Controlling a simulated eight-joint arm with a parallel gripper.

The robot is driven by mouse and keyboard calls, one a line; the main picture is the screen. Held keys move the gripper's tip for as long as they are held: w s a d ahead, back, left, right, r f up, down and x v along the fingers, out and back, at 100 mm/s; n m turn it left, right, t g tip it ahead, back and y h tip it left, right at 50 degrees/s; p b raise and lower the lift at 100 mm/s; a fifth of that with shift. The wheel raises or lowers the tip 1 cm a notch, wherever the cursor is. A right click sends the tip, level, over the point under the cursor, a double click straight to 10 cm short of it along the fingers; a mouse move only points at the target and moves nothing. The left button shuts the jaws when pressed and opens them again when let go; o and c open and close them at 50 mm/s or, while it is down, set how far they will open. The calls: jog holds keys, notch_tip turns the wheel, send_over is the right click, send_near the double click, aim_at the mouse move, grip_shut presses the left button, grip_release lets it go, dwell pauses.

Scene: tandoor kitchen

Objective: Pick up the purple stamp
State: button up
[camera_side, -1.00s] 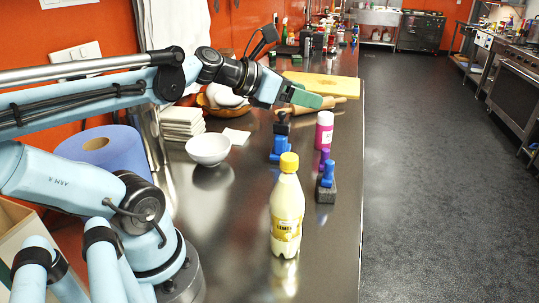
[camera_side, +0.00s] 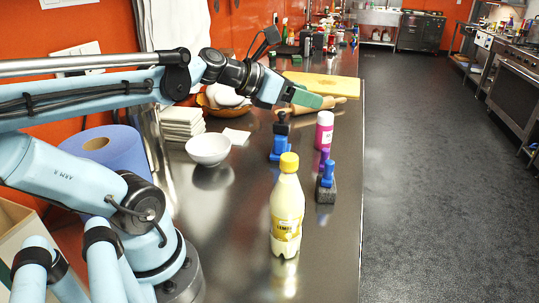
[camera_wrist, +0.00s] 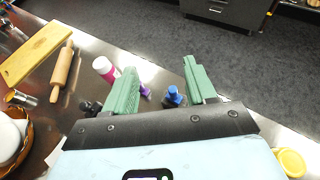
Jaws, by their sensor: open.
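The purple stamp (camera_side: 323,159) stands on the steel counter, partly hidden behind a blue stamp on a dark block (camera_side: 327,180) in the side view. In the wrist view the purple stamp (camera_wrist: 145,90) shows small between the green fingers, close to the left finger in the picture and partly hidden. The blue stamp (camera_wrist: 174,96) shows to its right. My gripper (camera_side: 312,100) is raised above the counter, up and to the left of the purple stamp in the side view. In the wrist view my gripper (camera_wrist: 160,68) is open, with nothing held.
A pink bottle (camera_side: 324,131) stands just behind the purple stamp. Another blue stamp with a black handle (camera_side: 281,147) is to the left. A lemon bottle (camera_side: 287,210) stands in front. A rolling pin (camera_side: 333,104) and a board (camera_side: 325,86) lie behind. The counter edge is close on the right.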

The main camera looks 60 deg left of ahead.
jog(key=w+a+f, duration=0.5)
jog(key=a+f, duration=0.2)
jog(key=f, duration=0.1)
jog(key=m+h, duration=0.1)
jog(key=h, duration=0.1)
send_near(325, 150)
jog(key=x, duration=1)
jog(key=shift+w+f, duration=0.2)
jog(key=shift+f, duration=0.05)
grip_shut()
jog(key=shift+r, duration=0.2)
